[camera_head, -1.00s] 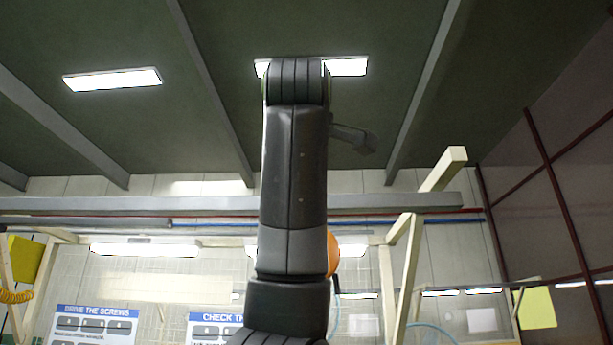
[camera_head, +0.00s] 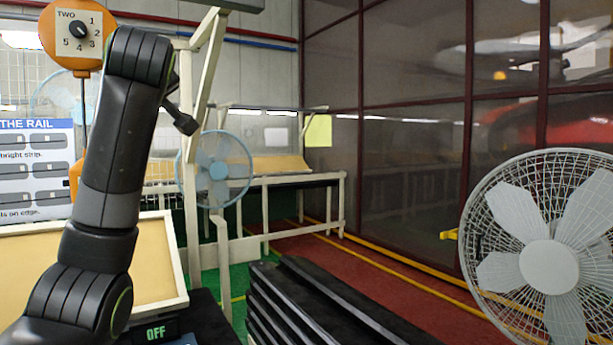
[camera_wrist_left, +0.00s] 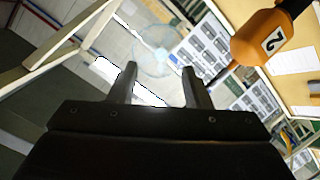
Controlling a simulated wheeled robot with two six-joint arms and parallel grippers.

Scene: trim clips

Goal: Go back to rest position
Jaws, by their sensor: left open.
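My left gripper (camera_wrist_left: 158,82) shows in the left wrist view with its two fingers apart and nothing between them. Beyond the fingers are the wall, posters and framework. My black arm rises from the lower left of the head view and bends at the top; its fingers cannot be made out there. My right gripper is in neither view.
A tilted framed board (camera_head: 150,265), a blue fan (camera_head: 217,170), black stacked panels (camera_head: 320,305) and a large grey fan (camera_head: 549,265) stand around.

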